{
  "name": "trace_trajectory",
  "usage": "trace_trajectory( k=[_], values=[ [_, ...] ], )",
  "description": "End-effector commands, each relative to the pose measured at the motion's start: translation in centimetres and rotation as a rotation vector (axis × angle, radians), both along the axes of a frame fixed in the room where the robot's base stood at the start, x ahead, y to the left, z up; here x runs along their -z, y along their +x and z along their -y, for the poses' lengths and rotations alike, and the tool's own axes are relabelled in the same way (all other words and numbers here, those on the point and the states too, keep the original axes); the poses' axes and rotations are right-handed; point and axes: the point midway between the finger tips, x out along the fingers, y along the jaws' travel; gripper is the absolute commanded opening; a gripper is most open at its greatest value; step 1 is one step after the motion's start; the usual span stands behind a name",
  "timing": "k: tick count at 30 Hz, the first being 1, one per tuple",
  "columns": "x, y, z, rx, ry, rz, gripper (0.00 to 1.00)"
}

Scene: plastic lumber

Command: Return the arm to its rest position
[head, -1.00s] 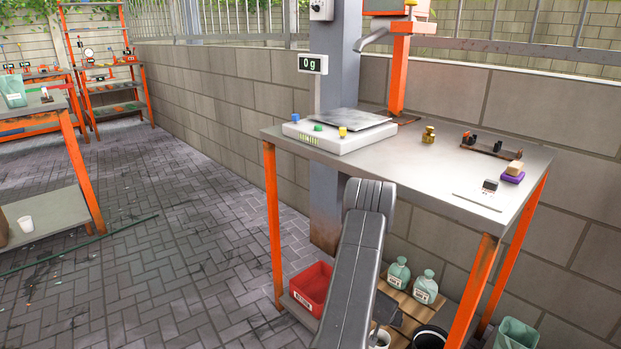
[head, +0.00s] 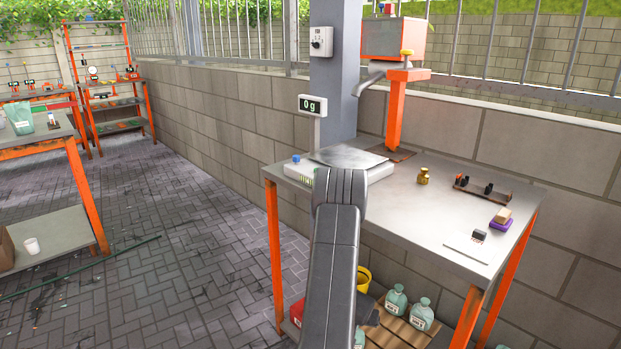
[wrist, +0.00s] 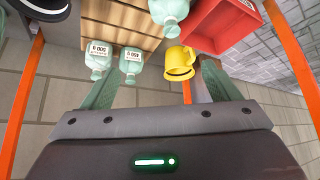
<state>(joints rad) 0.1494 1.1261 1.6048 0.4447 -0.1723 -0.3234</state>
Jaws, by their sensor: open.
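My grey arm (head: 335,255) rises from the bottom of the head view, and its elbow hides part of the scale. My gripper (wrist: 158,72) shows in the wrist view with its two green fingers spread wide. It is open, and I see nothing held between the fingers. A yellow jug (wrist: 179,66) appears beyond the gap, nearer the right finger; I cannot tell how far off it is. In the head view the gripper is hidden behind the arm or too unclear to make out.
The steel table (head: 440,215) carries the scale (head: 378,172), a brass weight (head: 423,176) and small items. Below are green bottles (head: 420,313), a wooden pallet (wrist: 115,22) and a red bin (wrist: 220,25). Orange table legs (head: 274,250) stand close by.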

Motion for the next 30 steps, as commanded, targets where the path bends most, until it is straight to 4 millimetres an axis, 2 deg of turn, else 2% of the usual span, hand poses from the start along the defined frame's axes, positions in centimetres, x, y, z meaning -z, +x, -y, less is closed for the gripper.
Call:
trace_trajectory(
  k=[1, 3, 30],
  values=[
    [-1.4, 0.0, -0.5, -0.009, 0.000, 0.001, 0.83],
    [-2.5, -0.1, -1.0, -0.017, 0.000, 0.001, 0.83],
    [-16.1, -2.0, -8.1, -0.140, 0.000, 0.001, 0.83]
  ],
)
